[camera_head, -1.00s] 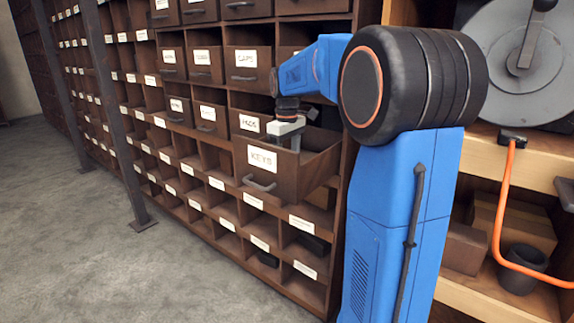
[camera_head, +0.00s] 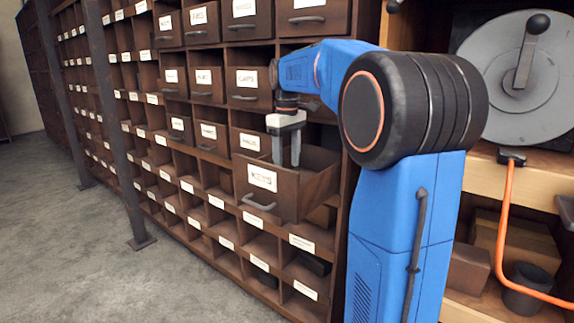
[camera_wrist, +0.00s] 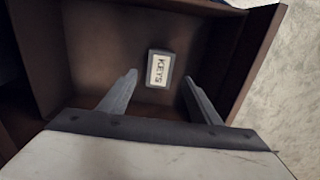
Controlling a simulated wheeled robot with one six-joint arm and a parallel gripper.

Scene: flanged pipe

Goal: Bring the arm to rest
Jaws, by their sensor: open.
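My gripper (camera_head: 286,150) is open and points down above the pulled-out drawer labelled KEYS (camera_head: 262,179). Its fingertips reach about the level of the drawer's rim, with nothing between them. In the wrist view, the two fingers (camera_wrist: 158,85) are spread apart over the drawer (camera_wrist: 95,50). A small grey box with a KEYS label (camera_wrist: 158,68) lies on the drawer floor beyond the fingertips, apart from them. The box is hidden in the head view. My arm reaches left from its blue column to the drawer.
A wooden cabinet of labelled drawers and open pigeonholes (camera_head: 215,215) surrounds the drawer. Closed drawers (camera_head: 246,80) sit above and behind my gripper. A grey reel (camera_head: 520,75), an orange cable (camera_head: 503,215) and shelves stand at right. The grey floor (camera_head: 70,240) at left is clear.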

